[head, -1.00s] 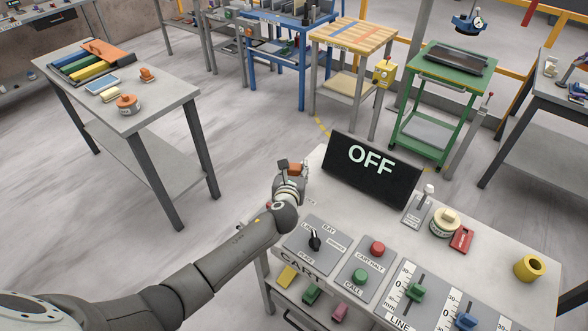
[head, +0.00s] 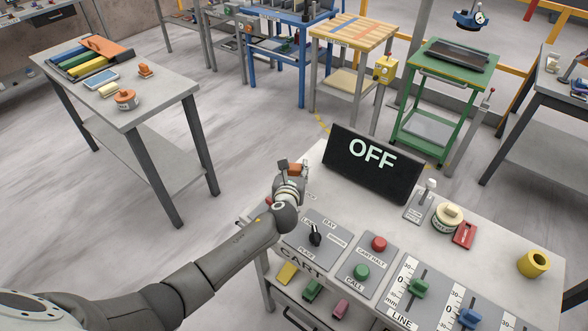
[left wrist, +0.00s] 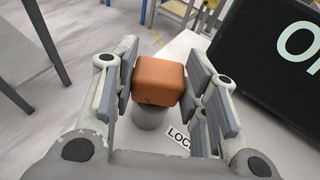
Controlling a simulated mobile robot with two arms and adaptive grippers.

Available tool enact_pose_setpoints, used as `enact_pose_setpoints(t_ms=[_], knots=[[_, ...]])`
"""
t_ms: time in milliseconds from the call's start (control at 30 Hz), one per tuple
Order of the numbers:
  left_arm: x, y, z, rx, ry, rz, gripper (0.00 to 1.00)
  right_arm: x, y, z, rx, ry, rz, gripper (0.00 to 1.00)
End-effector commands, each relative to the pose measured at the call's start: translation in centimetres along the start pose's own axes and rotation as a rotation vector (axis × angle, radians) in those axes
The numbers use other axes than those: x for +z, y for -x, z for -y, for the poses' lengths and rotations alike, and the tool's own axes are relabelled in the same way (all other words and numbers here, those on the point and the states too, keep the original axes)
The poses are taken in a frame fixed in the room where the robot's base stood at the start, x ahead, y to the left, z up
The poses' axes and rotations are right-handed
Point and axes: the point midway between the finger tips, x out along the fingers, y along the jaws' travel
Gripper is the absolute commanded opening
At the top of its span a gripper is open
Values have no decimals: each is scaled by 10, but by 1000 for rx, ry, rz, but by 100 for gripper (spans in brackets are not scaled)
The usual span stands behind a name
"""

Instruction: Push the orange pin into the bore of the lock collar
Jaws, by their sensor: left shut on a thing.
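The orange pin (left wrist: 158,80) shows in the left wrist view as a block-shaped orange head between my fingers. It is also a small orange patch in the head view (head: 296,169). My left gripper (head: 291,178) is shut on this head, with finger pads on both sides. Just below the head stands a grey cylinder (left wrist: 150,117), which looks like the lock collar. The head covers its top, so the bore is hidden and I cannot tell how deep the pin sits. My right gripper is not in view.
A black OFF sign (head: 371,164) stands right of my left gripper. On the panel are a black knob (head: 315,236), a red button (head: 379,244), a green button (head: 361,272) and sliders. A yellow ring (head: 534,264) lies at the right.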

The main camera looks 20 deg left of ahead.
Motion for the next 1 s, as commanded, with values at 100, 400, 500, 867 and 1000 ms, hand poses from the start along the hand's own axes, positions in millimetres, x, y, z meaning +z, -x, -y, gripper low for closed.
enact_pose_setpoints(t_ms=[100, 400, 500, 867, 1000], knots=[[-3, -1, 0, -1, 0, 2, 11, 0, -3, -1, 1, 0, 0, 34], [-5, -2, 0, -1, 0, 2, 61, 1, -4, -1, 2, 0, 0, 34], [-5, -2, 0, -1, 0, 1, 66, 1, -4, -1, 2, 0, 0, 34], [-6, 3, 0, 0, 0, 0, 66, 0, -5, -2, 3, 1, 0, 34], [-6, 18, 0, -1, -2, 1, 66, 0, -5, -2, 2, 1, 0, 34]])
